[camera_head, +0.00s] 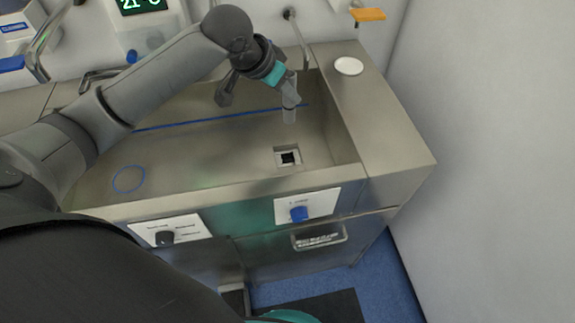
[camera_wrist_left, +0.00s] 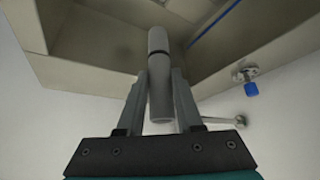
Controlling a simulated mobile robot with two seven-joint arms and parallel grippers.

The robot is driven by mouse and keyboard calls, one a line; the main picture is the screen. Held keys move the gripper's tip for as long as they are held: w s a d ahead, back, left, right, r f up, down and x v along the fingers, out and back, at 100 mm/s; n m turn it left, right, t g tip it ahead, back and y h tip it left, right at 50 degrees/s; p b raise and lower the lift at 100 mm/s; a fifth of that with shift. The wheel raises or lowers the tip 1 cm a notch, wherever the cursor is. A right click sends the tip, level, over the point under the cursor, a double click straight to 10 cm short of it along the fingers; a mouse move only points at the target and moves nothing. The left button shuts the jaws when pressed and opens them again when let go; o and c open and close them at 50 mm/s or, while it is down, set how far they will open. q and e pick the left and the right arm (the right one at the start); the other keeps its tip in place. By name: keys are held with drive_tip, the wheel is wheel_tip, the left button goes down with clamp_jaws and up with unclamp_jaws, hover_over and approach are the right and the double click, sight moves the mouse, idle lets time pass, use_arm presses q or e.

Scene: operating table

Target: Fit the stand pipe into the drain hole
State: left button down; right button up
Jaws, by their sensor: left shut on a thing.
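The stand pipe (camera_head: 289,112) is a grey, translucent-looking tube held roughly upright over the sink basin. My left gripper (camera_head: 289,97) is shut on its upper part; in the left wrist view the pipe (camera_wrist_left: 158,60) sits between the two fingers (camera_wrist_left: 160,105), with a dark ring near its far end. My right gripper is not in view.
The steel sink (camera_head: 210,150) has a raised front wall and a right ledge with a white disc (camera_head: 348,66). A blue ring (camera_head: 129,179) lies at the basin's left. A tap (camera_head: 226,92) stands near my left wrist. The basin floor around the drain is clear.

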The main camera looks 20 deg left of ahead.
use_arm(q)
drive_tip(key=shift+w+a+r, duration=0.25)
drive_tip(key=shift+w+a, duration=0.05)
drive_tip(key=shift+w, duration=0.05)
drive_tip(key=shift+w+a+f, duration=0.1)
drive_tip(key=shift+f, duration=0.15)
wheel_tip(320, 180, down, 19)
drive_tip(key=b, duration=0.6)
drive_tip(key=shift+f, duration=0.1)
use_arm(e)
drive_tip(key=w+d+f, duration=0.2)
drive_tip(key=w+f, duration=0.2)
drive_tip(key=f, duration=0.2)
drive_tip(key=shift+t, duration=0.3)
use_arm(q)
drive_tip(key=c, duration=0.6)
unclamp_jaws()
drive_tip(key=shift+f, duration=0.15)
drive_tip(key=shift+o, duration=0.2)
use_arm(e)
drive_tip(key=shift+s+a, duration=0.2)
